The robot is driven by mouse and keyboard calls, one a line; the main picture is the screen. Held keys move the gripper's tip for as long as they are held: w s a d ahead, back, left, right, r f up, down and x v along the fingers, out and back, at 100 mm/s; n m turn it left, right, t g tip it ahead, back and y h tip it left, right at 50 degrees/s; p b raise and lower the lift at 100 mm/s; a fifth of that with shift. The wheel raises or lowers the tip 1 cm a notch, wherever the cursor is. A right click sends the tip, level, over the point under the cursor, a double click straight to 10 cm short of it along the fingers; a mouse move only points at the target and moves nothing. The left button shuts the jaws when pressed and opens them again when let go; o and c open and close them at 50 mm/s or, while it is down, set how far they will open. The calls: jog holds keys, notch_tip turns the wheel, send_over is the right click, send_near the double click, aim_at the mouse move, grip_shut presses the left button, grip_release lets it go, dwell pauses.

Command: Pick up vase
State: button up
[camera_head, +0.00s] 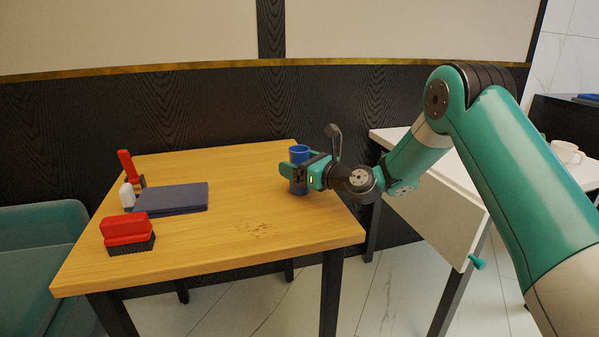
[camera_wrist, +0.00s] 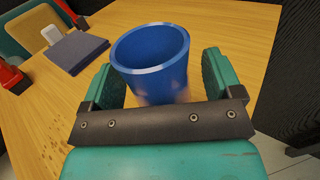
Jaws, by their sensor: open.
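The blue vase (camera_head: 299,154) stands upright on the wooden table (camera_head: 200,246) near its back right side. My gripper (camera_head: 293,172) is at the vase from the right, and hides part of its middle. In the wrist view the vase (camera_wrist: 151,52) shows its open round rim and lies between the two teal fingers of my gripper (camera_wrist: 160,80). The fingers are open, one on each side of the vase. A narrow gap shows on the right; on the left I cannot tell whether finger and vase touch.
A dark blue book (camera_head: 170,198), a red brush (camera_head: 127,232), a white bottle (camera_head: 127,196) and a red-handled tool (camera_head: 126,165) are on the table's left. A white table (camera_head: 440,211) stands to the right. The table's front middle is clear.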

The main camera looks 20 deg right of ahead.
jog(key=c, duration=1.1)
notch_tip(320, 180, up, 20)
jog(key=p, duration=0.5)
jog(key=shift+p, duration=0.3)
dwell(0.5)
